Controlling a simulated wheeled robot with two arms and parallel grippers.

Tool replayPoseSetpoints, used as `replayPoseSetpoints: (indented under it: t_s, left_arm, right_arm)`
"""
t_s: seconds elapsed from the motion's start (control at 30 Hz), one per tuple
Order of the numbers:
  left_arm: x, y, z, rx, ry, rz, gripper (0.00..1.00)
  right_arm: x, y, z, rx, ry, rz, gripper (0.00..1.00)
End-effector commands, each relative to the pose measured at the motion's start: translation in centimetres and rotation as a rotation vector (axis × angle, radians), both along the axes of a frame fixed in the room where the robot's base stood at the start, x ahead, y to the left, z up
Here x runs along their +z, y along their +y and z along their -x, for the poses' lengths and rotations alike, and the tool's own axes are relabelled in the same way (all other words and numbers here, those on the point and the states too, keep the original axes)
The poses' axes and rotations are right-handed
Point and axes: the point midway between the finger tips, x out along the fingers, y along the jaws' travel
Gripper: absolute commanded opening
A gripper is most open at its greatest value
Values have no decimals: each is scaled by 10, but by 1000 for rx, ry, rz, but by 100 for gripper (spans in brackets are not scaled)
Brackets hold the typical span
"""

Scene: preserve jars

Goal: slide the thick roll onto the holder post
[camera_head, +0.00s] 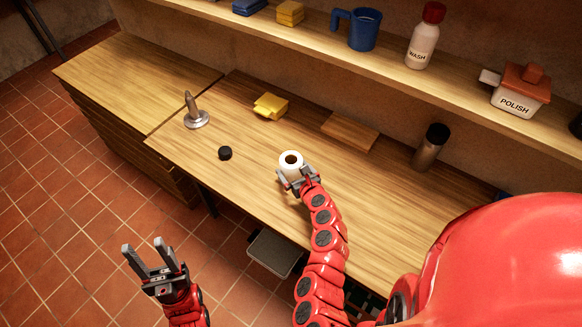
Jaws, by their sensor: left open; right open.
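A white thick roll (289,170) stands upright on the wooden worktop, with its dark hole facing up. My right gripper (296,177) is open at the roll's near side, with its fingers close beside it; I cannot tell whether they touch it. The holder post (191,108) is a grey metal spike on a round base, standing on the worktop to the left of the roll. Nothing is on the post. My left gripper (143,247) is open and empty, low over the tiled floor in front of the worktop.
A small black cap (225,153) lies between post and roll. A yellow block (270,106), a wooden board (350,131) and a dark-topped flask (430,148) stand behind. A shelf (390,60) with a blue mug (363,30) and bottles runs above.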

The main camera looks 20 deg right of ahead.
Motion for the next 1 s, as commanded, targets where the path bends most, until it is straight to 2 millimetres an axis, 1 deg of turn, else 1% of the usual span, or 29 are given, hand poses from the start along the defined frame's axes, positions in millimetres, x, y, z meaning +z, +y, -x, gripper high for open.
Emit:
replayPoseSetpoints:
  t_s: [0.03,0.1,0.17,0.3,0.43,0.67,0.77,0.8,0.87,1.0]
  left_arm:
    - [5,0,0,0,0,0,50]
    - [8,0,0,0,0,0,50]
    - [11,0,0,0,0,0,50]
    - [10,0,0,0,0,0,50]
    - [10,0,0,0,0,0,50]
    - [10,0,0,0,0,0,50]
    - [10,0,0,0,0,0,50]
    - [10,0,0,0,0,0,50]
    - [10,0,0,0,0,0,50]
    - [10,0,0,0,0,0,50]
  right_arm:
    - [1,0,-5,0,1,3,100]
    - [-3,3,-14,4,2,1,100]
    - [-4,3,-21,2,0,4,100]
    - [-12,5,-33,3,0,1,100]
    - [-14,4,-39,-3,-1,1,100]
    - [-15,4,-39,-3,0,0,100]
    - [-15,4,-39,-3,0,0,84]
    - [-15,4,-39,-3,0,0,77]
    - [-15,4,-39,-3,0,0,66]
    - [-15,4,-39,-2,0,0,41]
